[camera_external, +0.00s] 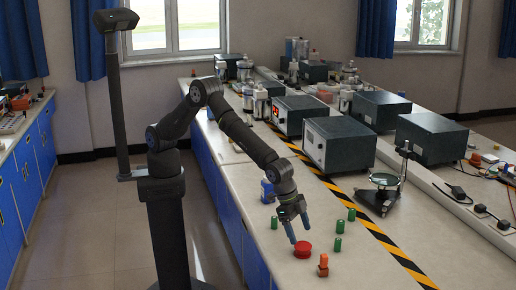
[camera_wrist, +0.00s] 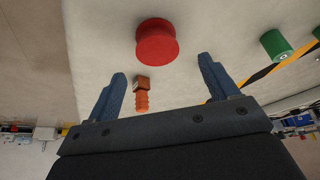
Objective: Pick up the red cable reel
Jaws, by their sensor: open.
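The red cable reel (camera_external: 303,250) stands on the light bench top near its front edge. In the wrist view the reel (camera_wrist: 157,43) shows as a round red spool ahead of my fingertips, a little left of the middle. My gripper (camera_external: 298,228) is above the reel in the external view, pointing down. Its two blue fingers are apart with nothing between them, and in the wrist view my gripper (camera_wrist: 160,78) looks clear of the reel.
An orange and brown piece (camera_external: 323,265) stands close beside the reel. Several green cylinders (camera_external: 338,244) stand around it, and a blue object (camera_external: 268,190) is farther back. A yellow-black striped line (camera_external: 375,232) runs along the bench. Grey instruments (camera_external: 340,143) stand beyond.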

